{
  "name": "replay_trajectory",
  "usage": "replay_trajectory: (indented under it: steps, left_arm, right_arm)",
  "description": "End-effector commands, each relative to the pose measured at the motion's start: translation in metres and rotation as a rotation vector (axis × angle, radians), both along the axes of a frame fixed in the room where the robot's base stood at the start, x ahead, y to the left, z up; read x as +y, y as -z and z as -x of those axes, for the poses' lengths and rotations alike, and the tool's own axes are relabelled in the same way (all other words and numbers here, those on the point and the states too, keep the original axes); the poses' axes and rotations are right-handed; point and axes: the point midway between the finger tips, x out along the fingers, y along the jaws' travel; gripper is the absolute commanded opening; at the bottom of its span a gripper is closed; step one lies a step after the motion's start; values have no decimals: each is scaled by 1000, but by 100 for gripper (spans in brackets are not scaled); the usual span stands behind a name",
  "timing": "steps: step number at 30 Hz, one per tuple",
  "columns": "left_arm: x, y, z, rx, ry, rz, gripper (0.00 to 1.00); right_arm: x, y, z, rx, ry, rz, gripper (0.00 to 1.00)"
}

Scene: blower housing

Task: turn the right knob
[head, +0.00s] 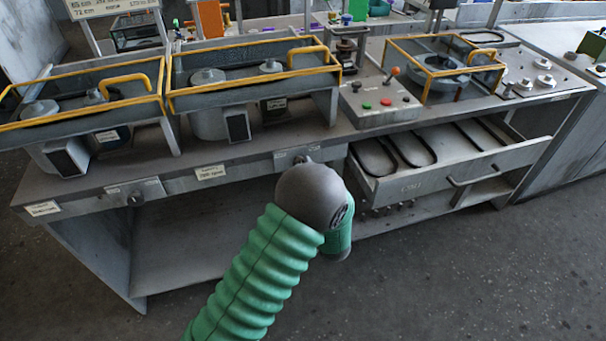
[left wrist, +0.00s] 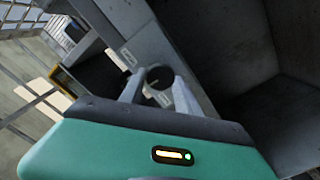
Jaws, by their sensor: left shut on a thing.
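The right knob (left wrist: 160,77) is dark and round. In the left wrist view it sits between the two grey fingers of my left gripper (left wrist: 156,84), which is shut on it. In the head view, my arm's green ribbed sleeve and grey joint rise in front of this part of the bench front. They hide my left gripper, and the right knob is mostly covered beside its pale plate (head: 295,154). The left knob (head: 135,200) is dark and sits farther left on the same bench front. My right gripper is not in view.
An open drawer (head: 455,172) holding dark belts juts out to the right of my arm. Yellow-railed guards (head: 250,95) stand over machines on the bench. A control box (head: 378,103) with buttons and a lever stands near the drawer. The floor in front is clear.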

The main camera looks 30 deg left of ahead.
Motion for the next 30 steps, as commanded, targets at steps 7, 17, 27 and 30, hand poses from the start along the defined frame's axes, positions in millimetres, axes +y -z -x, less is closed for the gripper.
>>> replay_trajectory:
  steps: [7, 17, 27, 30]
  left_arm:
    - [-1, -1, -2, -34, 5, 27, 0]
    - [-1, -1, -2, -35, 5, 28, 0]
    - [-1, -1, 0, -34, 3, 28, 60]
    - [0, -1, 0, -34, 2, 27, 60]
  right_arm:
    - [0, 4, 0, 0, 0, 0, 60]
    - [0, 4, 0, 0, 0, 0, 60]
    - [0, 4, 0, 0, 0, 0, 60]
    - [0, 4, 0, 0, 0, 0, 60]
